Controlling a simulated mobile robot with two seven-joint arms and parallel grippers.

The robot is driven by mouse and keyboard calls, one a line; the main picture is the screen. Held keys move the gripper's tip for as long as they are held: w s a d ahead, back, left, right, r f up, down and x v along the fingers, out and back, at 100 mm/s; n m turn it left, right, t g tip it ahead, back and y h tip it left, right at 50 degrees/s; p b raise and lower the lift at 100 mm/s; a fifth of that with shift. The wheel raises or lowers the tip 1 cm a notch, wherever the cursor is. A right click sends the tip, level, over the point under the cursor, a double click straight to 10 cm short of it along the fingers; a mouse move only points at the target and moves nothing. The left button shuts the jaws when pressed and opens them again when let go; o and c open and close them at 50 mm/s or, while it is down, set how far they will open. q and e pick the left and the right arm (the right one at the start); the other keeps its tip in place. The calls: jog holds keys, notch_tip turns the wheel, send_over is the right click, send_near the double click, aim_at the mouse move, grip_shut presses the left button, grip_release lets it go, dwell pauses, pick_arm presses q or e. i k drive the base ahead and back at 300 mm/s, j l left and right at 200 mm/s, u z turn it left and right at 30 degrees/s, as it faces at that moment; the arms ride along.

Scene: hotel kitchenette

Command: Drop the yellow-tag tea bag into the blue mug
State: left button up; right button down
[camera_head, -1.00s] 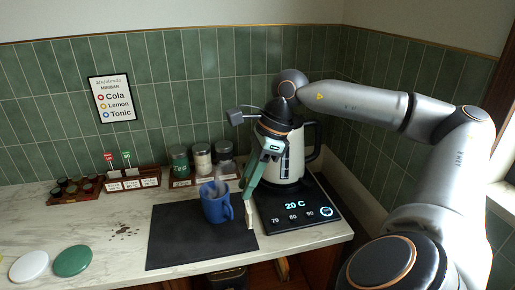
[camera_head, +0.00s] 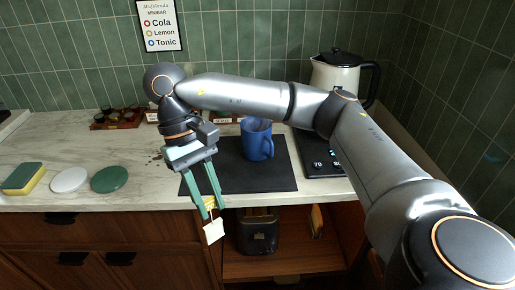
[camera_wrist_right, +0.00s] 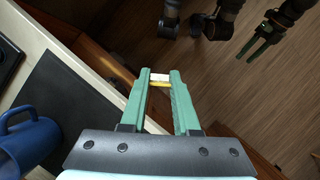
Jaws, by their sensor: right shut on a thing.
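The blue mug (camera_head: 257,143) stands upright on the dark mat; its side and handle also show in the right wrist view (camera_wrist_right: 28,143). My right gripper (camera_head: 210,212) is left of the mug and lower in the head view, its fingers pointing down in front of the counter edge. It is shut on the tea bag with the yellow tag (camera_head: 210,203); a white piece (camera_head: 213,231) hangs below the fingertips. In the right wrist view, yellow and white show between the fingertips (camera_wrist_right: 160,82). My left gripper (camera_wrist_right: 258,46) shows only in that view, apparently open and empty over the floor.
The dark mat (camera_head: 235,180) lies on the pale counter. A kettle (camera_head: 335,75) stands at the back right, beside a dark heating panel (camera_head: 310,150). A green disc (camera_head: 109,179), a white disc (camera_head: 70,180) and a sponge (camera_head: 23,178) lie left. A toaster (camera_head: 257,232) sits in the shelf below.

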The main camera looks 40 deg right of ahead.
aim_at(263, 152)
jog(key=i+j+z, duration=0.2)
jog(key=z, duration=0.55)
